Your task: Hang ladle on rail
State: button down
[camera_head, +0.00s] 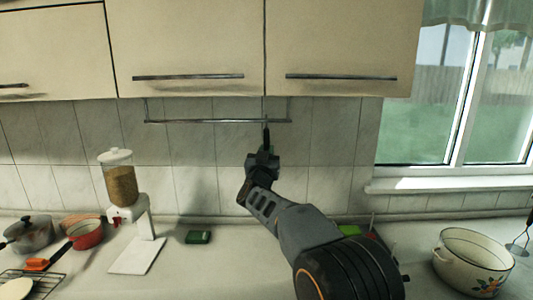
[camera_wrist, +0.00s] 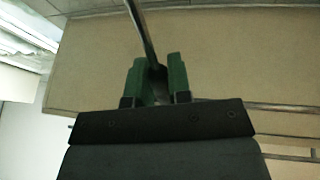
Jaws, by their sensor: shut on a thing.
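My gripper (camera_head: 264,153) is raised in front of the tiled wall, just below the right part of the metal rail (camera_head: 205,121). In the wrist view its two green fingers (camera_wrist: 158,78) are closed on a thin metal handle, the ladle (camera_wrist: 140,28). The handle runs up and out of the top of that picture. In the head view a thin dark part of the ladle (camera_head: 266,134) rises from my gripper to about the rail's height. I cannot tell whether it touches the rail. The ladle's bowl cannot be made out.
Beige cabinets (camera_head: 185,45) with bar handles hang above the rail. On the counter stand a grain dispenser (camera_head: 122,185), a red pan (camera_head: 86,236), a grey pot (camera_head: 30,235), a green box (camera_head: 198,237) and a white enamel pot (camera_head: 455,265). A window (camera_head: 430,100) is at right.

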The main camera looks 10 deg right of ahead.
jog(key=c, duration=1)
grip_release()
